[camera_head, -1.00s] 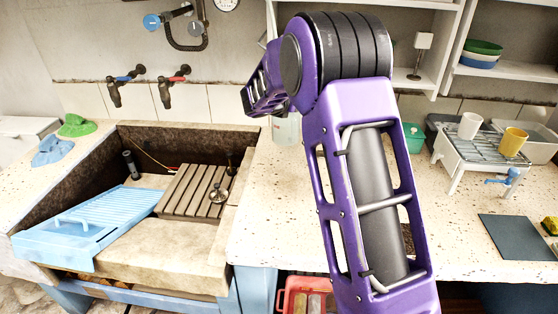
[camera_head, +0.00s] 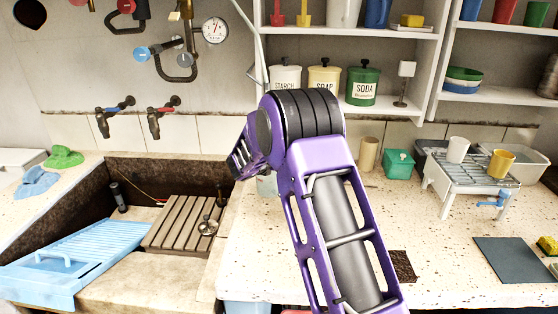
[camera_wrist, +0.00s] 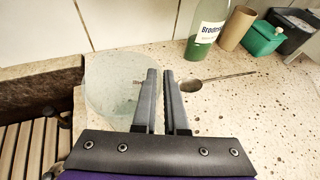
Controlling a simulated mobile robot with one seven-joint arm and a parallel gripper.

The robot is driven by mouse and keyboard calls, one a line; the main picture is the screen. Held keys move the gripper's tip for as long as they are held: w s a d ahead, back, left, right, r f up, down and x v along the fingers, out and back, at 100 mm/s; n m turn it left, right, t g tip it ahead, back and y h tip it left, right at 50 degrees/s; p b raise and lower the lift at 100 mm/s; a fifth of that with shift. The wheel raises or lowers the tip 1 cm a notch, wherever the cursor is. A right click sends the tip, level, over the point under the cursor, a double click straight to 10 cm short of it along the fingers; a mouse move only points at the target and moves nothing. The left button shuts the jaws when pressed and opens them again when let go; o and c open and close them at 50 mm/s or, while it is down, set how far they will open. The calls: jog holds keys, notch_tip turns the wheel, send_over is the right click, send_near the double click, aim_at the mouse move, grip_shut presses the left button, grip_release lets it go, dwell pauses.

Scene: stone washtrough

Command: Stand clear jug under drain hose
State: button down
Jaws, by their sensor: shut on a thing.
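The clear jug (camera_wrist: 108,82) shows in the wrist view as a pale, see-through round shape just left of my fingers, in front of the tiled wall. My gripper (camera_wrist: 160,74) has its fingers close together at the jug's right side and is shut on it; the exact part gripped is unclear. In the head view a small part of the jug (camera_head: 266,186) shows behind my purple arm, which hides the rest and the fingertips. A thin pale hose or pipe (camera_head: 256,40) hangs above my arm in the head view; I cannot tell whether it is the drain hose.
The stone trough with slatted wooden board (camera_head: 178,222) and blue washboard (camera_head: 80,255) lies left. In the wrist view a green-liquid bottle (camera_wrist: 207,30), cardboard tube (camera_wrist: 236,28), green box (camera_wrist: 263,38) and spoon (camera_wrist: 195,84) are right. Speckled counter (camera_head: 290,260) has free room in front.

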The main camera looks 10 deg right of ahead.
jog(key=shift+f, duration=0.15)
jog(key=c, duration=1)
grip_release()
jog(key=shift+o, duration=0.2)
jog(key=shift+r, duration=0.2)
jog(key=shift+s+a+r, duration=0.15)
jog(key=v, duration=1.1)
jog(key=shift+s+p, duration=0.3)
jog(key=shift+a+r, duration=0.15)
